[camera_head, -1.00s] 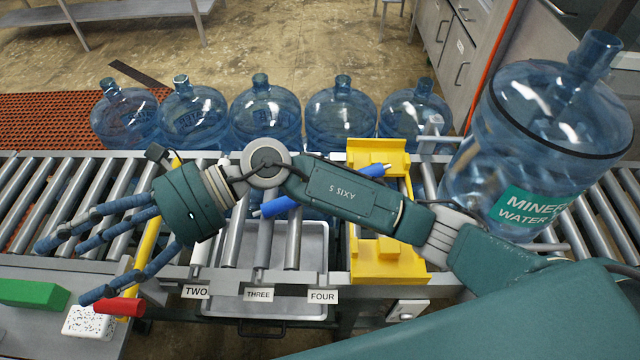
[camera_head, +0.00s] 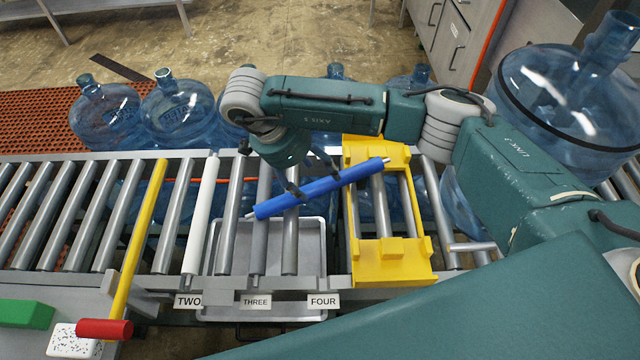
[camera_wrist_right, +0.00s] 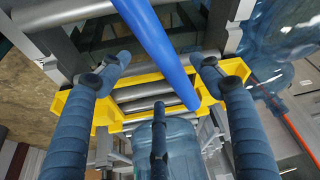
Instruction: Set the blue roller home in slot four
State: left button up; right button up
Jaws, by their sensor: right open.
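The blue roller (camera_head: 318,187) lies slanted across the conveyor, its left end over the grey rollers near slots three and four and its right end over the yellow frame (camera_head: 391,262). The slot four label (camera_head: 323,300) is on the front rail; the gap behind it shows no roller lying along it. My right gripper (camera_head: 308,178) is open above the middle of the blue roller, partly hidden by its own wrist. In the right wrist view the blue roller (camera_wrist_right: 160,45) passes between the spread fingers; contact is unclear. My left gripper is not in view.
A white roller (camera_head: 200,215) lies in line with slot two. A yellow bar with a red handle (camera_head: 104,328) stands left. A grey tray (camera_head: 318,235) sits below the gap. Large water jugs (camera_head: 180,112) line the back; another (camera_head: 565,105) stands right.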

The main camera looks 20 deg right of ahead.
aim_at(321, 186)
jog(key=p+x, duration=0.2)
jog(key=x, duration=0.2)
jog(key=shift+f, duration=0.4)
jog(key=shift+d+f, duration=0.15)
jog(key=shift+f, duration=0.35)
jog(key=shift+w, duration=0.1)
grip_shut()
jog(key=shift+r, duration=0.1)
